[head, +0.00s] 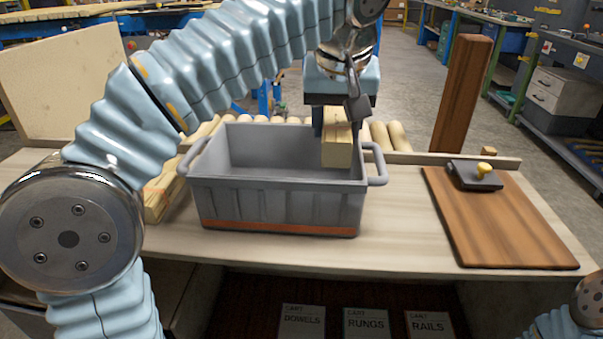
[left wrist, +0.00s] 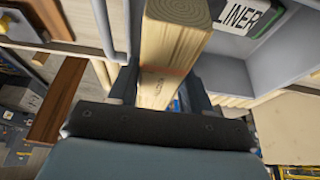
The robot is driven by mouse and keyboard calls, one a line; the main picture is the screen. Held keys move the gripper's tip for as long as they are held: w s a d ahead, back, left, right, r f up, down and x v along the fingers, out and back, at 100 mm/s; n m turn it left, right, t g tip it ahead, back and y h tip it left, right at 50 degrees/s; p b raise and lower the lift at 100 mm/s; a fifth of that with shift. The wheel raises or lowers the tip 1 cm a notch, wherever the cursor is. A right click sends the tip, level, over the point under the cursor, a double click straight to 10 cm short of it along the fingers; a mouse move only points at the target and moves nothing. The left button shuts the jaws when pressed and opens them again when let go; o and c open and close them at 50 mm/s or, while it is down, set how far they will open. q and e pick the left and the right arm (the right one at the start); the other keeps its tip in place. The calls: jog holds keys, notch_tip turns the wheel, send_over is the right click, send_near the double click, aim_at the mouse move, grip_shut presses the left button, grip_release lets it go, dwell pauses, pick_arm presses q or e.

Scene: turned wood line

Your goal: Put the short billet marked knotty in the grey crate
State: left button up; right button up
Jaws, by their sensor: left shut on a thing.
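My left gripper (head: 336,122) points down over the right end of the grey crate (head: 275,205). It is shut on a short, square, pale wood billet (head: 337,153), which hangs upright with its lower end at or just inside the crate's opening. In the left wrist view the billet (left wrist: 176,38) shows its ringed end grain, a reddish line across it and a small dark mark too faint to read. The crate (left wrist: 228,75) lies beside it there, with a label reading LINER inside. The visible crate interior looks empty. My right gripper is out of view.
Pale rounded dowels (head: 397,137) lie behind the crate. Pale timber (head: 157,200) lies at its left. A brown board (head: 500,225) with a dark yellow-knobbed tool (head: 473,175) lies right, near a tall brown post (head: 462,95). The bench between crate and board is clear.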

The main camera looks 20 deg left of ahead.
aim_at(338, 131)
pick_arm(q)
notch_tip(338, 131, down, 8)
jog(key=shift+f+b, duration=0.1)
jog(key=shift+b, duration=0.75)
jog(key=shift+f+b, duration=0.45)
jog(key=shift+f, duration=0.1)
jog(key=o, duration=0.9)
jog(key=shift+s, duration=0.1)
jog(key=shift+r, duration=0.2)
jog(key=p+v, duration=0.3)
jog(key=v, duration=0.8)
jog(key=shift+r, duration=0.3)
jog(key=shift+s+d+r, duration=0.1)
jog(key=shift+s+r, duration=0.15)
jog(key=shift+r, duration=0.35)
